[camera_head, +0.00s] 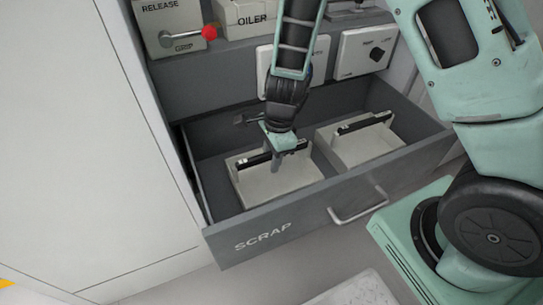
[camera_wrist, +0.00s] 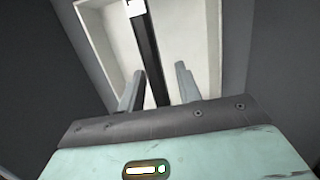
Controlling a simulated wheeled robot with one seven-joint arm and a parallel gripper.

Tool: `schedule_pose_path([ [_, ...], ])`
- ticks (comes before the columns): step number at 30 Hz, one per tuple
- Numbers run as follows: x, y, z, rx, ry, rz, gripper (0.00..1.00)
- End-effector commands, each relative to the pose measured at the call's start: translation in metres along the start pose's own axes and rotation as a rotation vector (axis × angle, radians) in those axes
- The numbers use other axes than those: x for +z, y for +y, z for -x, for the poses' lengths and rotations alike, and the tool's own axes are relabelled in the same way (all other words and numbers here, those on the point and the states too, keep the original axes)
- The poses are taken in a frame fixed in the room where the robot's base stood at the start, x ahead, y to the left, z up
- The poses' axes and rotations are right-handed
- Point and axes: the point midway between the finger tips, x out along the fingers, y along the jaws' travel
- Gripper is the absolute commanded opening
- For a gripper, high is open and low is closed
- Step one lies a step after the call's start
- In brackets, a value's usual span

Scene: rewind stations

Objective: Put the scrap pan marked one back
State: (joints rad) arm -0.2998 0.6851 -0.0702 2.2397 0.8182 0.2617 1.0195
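The open scrap drawer (camera_head: 262,238) holds two pale pans with dark handle bars. The left pan (camera_head: 292,187) is under my gripper (camera_head: 277,158); the right pan (camera_head: 372,148) stands beside it. I cannot read a number on either pan. In the wrist view, my gripper (camera_wrist: 160,88) is open, its fingers on either side of the black handle bar (camera_wrist: 147,48) with gaps visible. A white tag (camera_wrist: 135,8) sits on the bar. The pan (camera_wrist: 103,40) appears to rest inside the drawer. My gripper hides part of the handle in the head view.
The drawer's handle (camera_head: 358,207) faces the front. Above are a grey box with a red-knobbed lever (camera_head: 209,32), a box marked OILER (camera_head: 252,18) and a panel with a black knob (camera_head: 376,54). A pale cabinet side (camera_head: 80,130) stands at left.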

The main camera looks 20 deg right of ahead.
Motion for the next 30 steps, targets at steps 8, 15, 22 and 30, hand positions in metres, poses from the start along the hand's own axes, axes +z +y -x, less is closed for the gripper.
schedule_pose_path([
  [8,0.0,0.0,-0.002,-0.001,0.0,0.0,0.34],
  [15,-0.001,-0.002,0.038,-0.004,0.0,0.0,0.34],
  [22,-0.003,-0.005,0.092,-0.004,-0.001,0.001,0.34],
  [30,-0.004,-0.005,0.148,-0.003,-0.001,0.0,0.34],
])
